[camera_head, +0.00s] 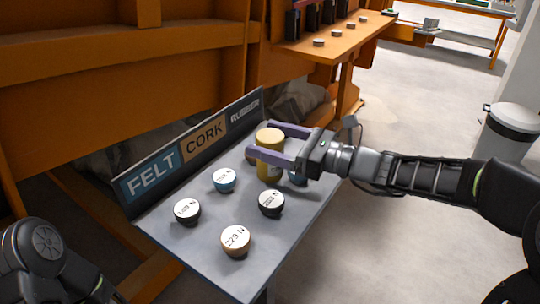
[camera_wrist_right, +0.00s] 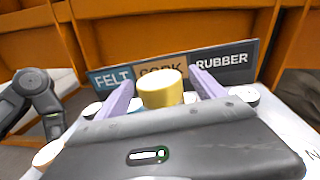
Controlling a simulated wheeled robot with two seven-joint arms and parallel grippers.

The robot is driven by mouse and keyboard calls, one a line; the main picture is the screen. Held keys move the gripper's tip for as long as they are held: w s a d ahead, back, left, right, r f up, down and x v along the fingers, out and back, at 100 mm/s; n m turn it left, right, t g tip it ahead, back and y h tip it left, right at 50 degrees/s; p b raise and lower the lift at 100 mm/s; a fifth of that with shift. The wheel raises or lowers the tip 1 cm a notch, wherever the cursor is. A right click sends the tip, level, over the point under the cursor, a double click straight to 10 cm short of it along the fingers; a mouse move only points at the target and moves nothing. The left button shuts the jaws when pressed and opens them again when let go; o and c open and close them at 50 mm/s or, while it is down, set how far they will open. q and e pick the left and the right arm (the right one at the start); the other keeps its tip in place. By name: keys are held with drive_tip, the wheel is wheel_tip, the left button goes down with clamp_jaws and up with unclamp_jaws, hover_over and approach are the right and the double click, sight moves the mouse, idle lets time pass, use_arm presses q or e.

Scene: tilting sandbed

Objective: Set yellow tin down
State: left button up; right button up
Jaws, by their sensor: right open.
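The yellow tin (camera_head: 269,136) is upright at the far end of the grey table (camera_head: 190,256), and its base appears to be on the tabletop. My right gripper (camera_head: 261,140) is open around it, with one purple finger on either side. In the right wrist view the tin (camera_wrist_right: 161,91) is between the fingers, with a visible gap on both sides. The near finger crosses in front of the tin in the head view. My left arm shows at the lower left, but its gripper is not seen.
A sign board (camera_head: 190,150) reading FELT, CORK and RUBBER runs along the table's back edge. Another is partly hidden under my gripper. An orange frame (camera_head: 120,70) rises behind.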

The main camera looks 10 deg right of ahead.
drive_tip(key=shift+c, duration=0.5)
clamp_jaws()
idle(0.3)
